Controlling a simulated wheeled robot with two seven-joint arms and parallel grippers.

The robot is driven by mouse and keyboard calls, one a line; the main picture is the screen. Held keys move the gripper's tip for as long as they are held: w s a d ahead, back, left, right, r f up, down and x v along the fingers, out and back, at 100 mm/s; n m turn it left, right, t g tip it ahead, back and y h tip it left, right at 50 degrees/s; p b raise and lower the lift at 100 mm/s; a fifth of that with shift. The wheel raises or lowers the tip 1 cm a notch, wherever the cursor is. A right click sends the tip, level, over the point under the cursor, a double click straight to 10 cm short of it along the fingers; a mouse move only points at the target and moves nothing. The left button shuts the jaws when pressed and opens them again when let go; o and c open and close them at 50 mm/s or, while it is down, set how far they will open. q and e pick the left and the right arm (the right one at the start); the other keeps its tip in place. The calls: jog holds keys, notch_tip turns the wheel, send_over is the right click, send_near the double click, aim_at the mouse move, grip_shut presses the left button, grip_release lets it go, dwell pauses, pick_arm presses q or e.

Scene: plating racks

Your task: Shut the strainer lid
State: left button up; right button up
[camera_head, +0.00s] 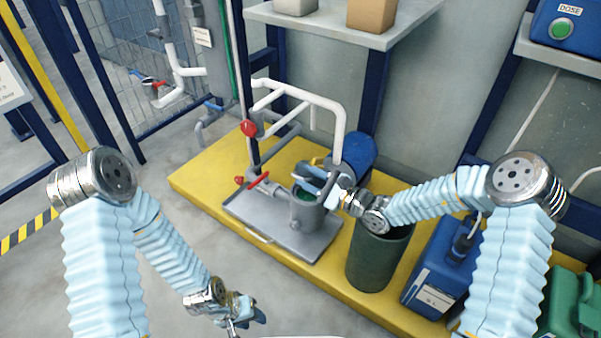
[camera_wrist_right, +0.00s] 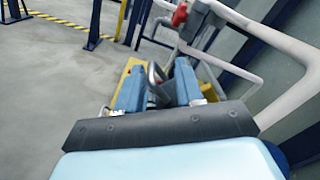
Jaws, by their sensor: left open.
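The strainer (camera_head: 305,216) is a grey round pot on a grey tray (camera_head: 265,226) on the yellow platform. Its top is open and shows green inside. My right gripper (camera_head: 311,180) is above the pot's rim, coming in from the right. I cannot make out the lid clearly; the gripper covers that area. In the right wrist view, a grey bent metal handle (camera_wrist_right: 154,84) stands between my two blue fingers (camera_wrist_right: 160,88). The fingers are apart, and I cannot tell whether they press on it. My left gripper (camera_head: 246,322) is open and empty, low over the floor.
White pipes (camera_head: 310,96) with red valve handles (camera_head: 249,128) rise behind the strainer. A dark green bin (camera_head: 368,262) and a blue canister (camera_head: 440,268) stand to its right. A blue drum (camera_head: 358,155) is behind. The floor at left is clear.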

jog(key=v, duration=0.4)
jog(key=shift+d, duration=0.15)
jog(key=shift+s, duration=0.15)
